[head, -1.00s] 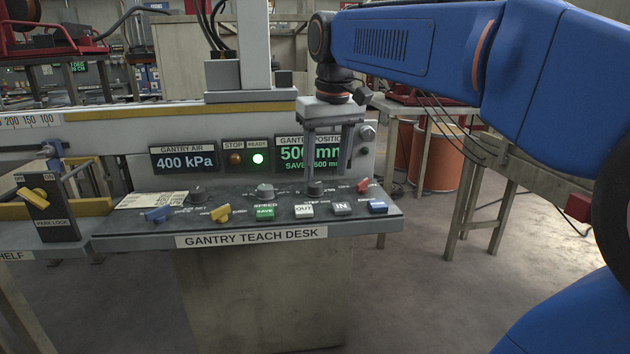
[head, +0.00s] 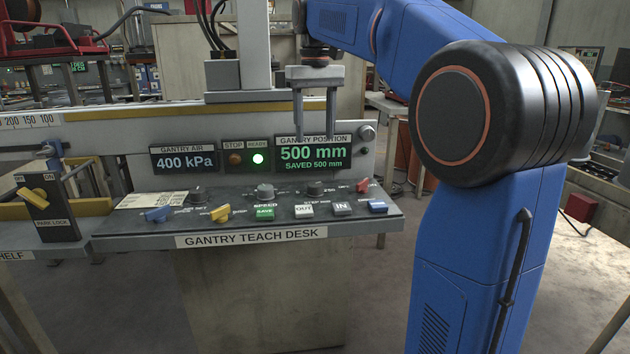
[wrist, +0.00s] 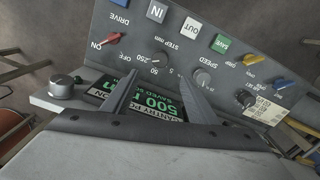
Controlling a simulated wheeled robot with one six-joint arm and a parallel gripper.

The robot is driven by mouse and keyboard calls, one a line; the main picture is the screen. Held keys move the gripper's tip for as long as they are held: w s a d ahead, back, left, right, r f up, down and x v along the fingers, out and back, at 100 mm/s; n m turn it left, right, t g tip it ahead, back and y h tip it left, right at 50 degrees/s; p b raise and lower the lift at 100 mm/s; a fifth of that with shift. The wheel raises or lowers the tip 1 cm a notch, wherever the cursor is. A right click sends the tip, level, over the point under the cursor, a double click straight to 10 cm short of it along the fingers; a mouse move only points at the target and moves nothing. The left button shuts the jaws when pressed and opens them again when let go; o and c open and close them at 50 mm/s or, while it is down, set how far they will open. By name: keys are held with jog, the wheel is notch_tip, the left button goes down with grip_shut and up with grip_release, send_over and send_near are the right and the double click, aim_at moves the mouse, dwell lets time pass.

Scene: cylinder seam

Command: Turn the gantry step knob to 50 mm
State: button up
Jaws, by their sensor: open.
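The step knob (head: 315,188) is a small dark round knob on the sloped top of the teach desk (head: 330,226), behind the white OUT and grey IN buttons. It also shows in the wrist view (wrist: 162,62), upside down, beside the STEP mm label and the marks 5, 50 and 250. I cannot tell which mark it points to. My gripper (head: 315,138) is open and empty, with its fingers pointing down in front of the position display, above the knob and apart from it. In the wrist view my gripper (wrist: 158,82) has its fingers spread, with the knob beyond the tips.
The position display (head: 313,153) reads 500 mm, saved 500 mm. Near the knob are the speed knob (head: 265,191), a red drive switch (head: 362,185), a blue button (head: 377,207) and a green SAVE button (head: 264,213).

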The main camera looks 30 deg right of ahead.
aim_at(315, 184)
notch_tip(315, 184, down, 14)
dwell(0.5)
jog(key=shift+c, duration=0.3)
jog(key=c, duration=1)
